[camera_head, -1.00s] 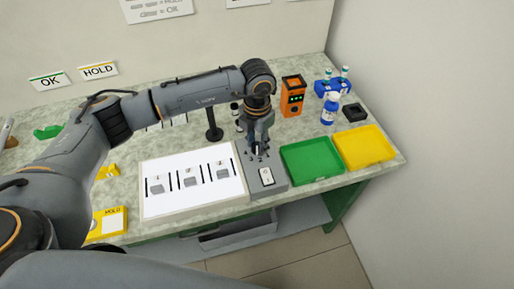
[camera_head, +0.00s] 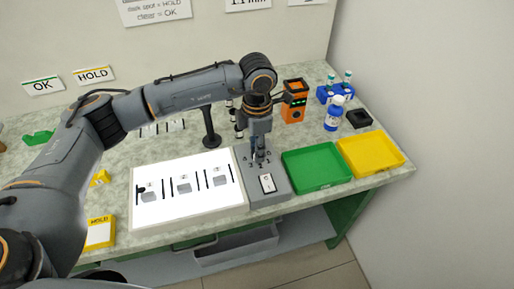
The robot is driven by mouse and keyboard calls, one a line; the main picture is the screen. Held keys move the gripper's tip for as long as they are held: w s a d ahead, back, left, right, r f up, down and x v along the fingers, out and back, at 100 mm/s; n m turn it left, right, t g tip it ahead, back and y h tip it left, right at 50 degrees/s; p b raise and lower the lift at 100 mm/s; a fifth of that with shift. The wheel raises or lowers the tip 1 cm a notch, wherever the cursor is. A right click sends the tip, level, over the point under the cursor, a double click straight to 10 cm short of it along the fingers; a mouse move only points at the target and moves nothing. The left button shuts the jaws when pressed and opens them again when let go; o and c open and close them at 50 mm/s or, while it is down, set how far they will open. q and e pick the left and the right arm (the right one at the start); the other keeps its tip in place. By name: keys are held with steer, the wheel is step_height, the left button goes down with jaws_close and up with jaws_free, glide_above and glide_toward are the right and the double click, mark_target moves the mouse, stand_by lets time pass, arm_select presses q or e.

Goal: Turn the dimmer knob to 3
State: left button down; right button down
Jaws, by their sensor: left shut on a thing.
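A grey control box (camera_head: 281,187) stands on the bench, with printed digits around the dimmer knob on its top and a white rocker switch (camera_head: 267,183) at its front. My left gripper (camera_head: 258,154) points down over the box, shut on the dimmer knob. The fingers hide most of the knob, so I cannot read which digit it points to. A lit white panel (camera_head: 205,205) lies left of the box, with several dark rods and small grey blocks on it. My right gripper is not in view.
A green tray (camera_head: 318,187) and a yellow tray (camera_head: 396,161) sit right of the box. Behind are an orange device (camera_head: 294,107), a blue-labelled bottle (camera_head: 334,118) and a black stand (camera_head: 210,139). A yellow HOLD bin (camera_head: 100,232) is at front left.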

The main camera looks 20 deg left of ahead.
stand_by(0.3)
arm_select(q)
steer(key=c, duration=1)
jaws_free()
step_height(320, 180, up, 12)
